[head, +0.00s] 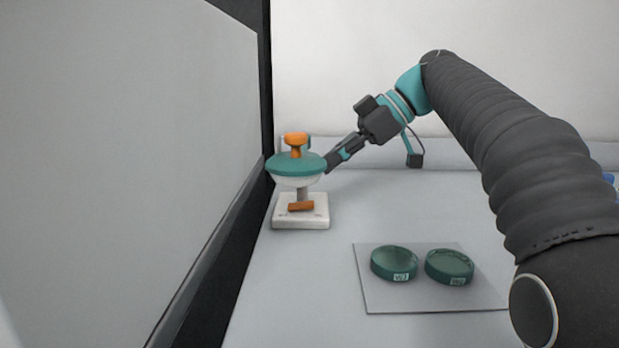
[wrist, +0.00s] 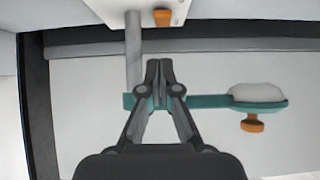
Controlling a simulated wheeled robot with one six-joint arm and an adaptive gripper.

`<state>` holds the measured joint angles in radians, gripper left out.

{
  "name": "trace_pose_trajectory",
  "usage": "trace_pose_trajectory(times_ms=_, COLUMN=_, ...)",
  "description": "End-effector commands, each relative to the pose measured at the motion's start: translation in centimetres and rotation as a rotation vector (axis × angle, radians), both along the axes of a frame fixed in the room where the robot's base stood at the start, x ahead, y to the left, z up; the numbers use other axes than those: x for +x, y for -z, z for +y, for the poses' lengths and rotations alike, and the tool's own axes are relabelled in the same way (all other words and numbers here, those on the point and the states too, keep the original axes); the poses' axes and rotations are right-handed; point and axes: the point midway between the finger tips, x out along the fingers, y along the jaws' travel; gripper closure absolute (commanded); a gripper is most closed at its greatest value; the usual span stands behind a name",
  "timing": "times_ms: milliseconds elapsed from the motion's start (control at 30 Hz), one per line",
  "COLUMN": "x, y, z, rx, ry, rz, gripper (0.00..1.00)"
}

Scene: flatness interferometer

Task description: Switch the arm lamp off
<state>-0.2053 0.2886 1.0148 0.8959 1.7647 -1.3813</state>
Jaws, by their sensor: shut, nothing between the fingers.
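The arm lamp has a teal shade (head: 280,170) with a pale dome under it, at the left of the bench in the head view. An orange knob (head: 296,140) stands on top of the shade. An orange rocker-like piece (head: 300,206) sits on its white base (head: 318,218). My gripper (head: 331,163) is shut and empty, by the shade's right edge; contact cannot be told. In the wrist view the lamp looks upside down. My fingertips (wrist: 158,66) cover part of the teal lamp arm (wrist: 212,101), apart from the knob (wrist: 252,125) and the orange base piece (wrist: 162,17).
A dark-framed grey panel (head: 130,150) stands close to the lamp's left. Two round green items (head: 394,263) and (head: 450,267) lie on a grey mat (head: 400,303) at the front. The bench (head: 290,300) between lamp and mat is clear. A pale wall stands behind.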

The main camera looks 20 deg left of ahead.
Motion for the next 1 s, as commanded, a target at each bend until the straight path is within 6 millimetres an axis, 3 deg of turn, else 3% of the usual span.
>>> trace_pose_trajectory(times_ms=300, x=0.6, y=-2.1, z=-2.5, rx=-0.001, ry=0.001, rz=-0.001, gripper=1.0)
trace_pose_trajectory(times_ms=767, x=0.4, y=-2.6, z=-2.5, rx=-0.005, ry=0.015, rz=-0.008, gripper=1.0)
trace_pose_trajectory(times_ms=867, x=-0.3, y=-3.9, z=-2.1, rx=-0.022, ry=0.086, rz=-0.038, gripper=1.0)
trace_pose_trajectory(times_ms=1000, x=-1.8, y=-7.6, z=-1.8, rx=-0.017, ry=0.308, rz=-0.098, gripper=1.0)
